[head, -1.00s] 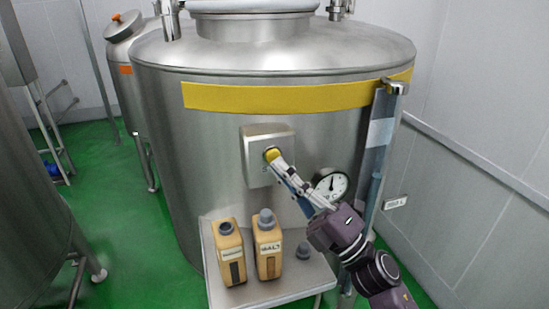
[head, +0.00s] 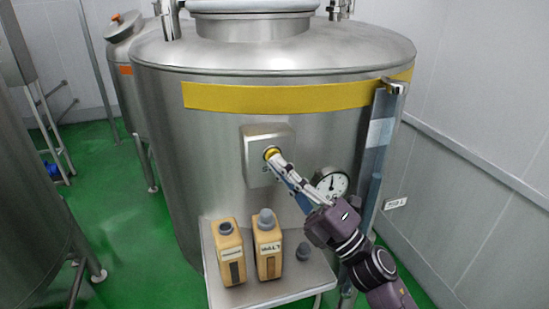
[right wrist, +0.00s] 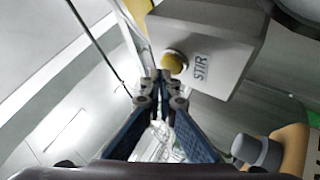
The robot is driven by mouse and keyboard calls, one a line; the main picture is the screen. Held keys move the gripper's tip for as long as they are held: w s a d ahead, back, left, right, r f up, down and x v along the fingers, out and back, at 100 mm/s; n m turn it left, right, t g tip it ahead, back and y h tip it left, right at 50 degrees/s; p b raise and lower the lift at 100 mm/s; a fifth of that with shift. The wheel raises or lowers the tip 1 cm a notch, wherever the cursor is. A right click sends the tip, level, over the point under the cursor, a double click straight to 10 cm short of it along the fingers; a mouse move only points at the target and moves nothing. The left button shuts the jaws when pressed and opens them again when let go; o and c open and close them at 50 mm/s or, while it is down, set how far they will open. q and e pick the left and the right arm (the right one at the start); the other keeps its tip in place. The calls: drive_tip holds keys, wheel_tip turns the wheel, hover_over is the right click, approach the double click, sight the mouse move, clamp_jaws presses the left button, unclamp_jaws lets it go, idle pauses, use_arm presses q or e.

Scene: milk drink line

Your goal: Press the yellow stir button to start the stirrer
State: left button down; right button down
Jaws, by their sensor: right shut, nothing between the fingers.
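The yellow stir button (head: 271,153) sits on a grey box (head: 257,173) on the front of the big steel tank. In the right wrist view the yellow button (right wrist: 174,60) shows beside the "STIR" label. My right gripper (head: 279,163) is shut and empty, its fingertips at the lower right edge of the button. In the right wrist view the closed fingertips (right wrist: 163,76) appear just below the button. They look very close to it or touching; I cannot tell whether it is pushed in. My left gripper is not in view.
Below the box, a steel shelf (head: 287,292) holds two tan bottles (head: 229,253) (head: 268,247) and a loose dark cap (head: 303,252). A round gauge (head: 332,183) is right of the box, close to my right arm. Green floor is open at left.

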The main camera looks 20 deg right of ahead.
drive_tip(key=shift+w, duration=0.35)
drive_tip(key=shift+s, duration=0.15)
idle(0.3)
drive_tip(key=shift+s, duration=0.8)
drive_tip(key=shift+s, duration=0.1)
drive_tip(key=s, duration=0.5)
drive_tip(key=shift+s+d, duration=0.15)
drive_tip(key=shift+s, duration=0.25)
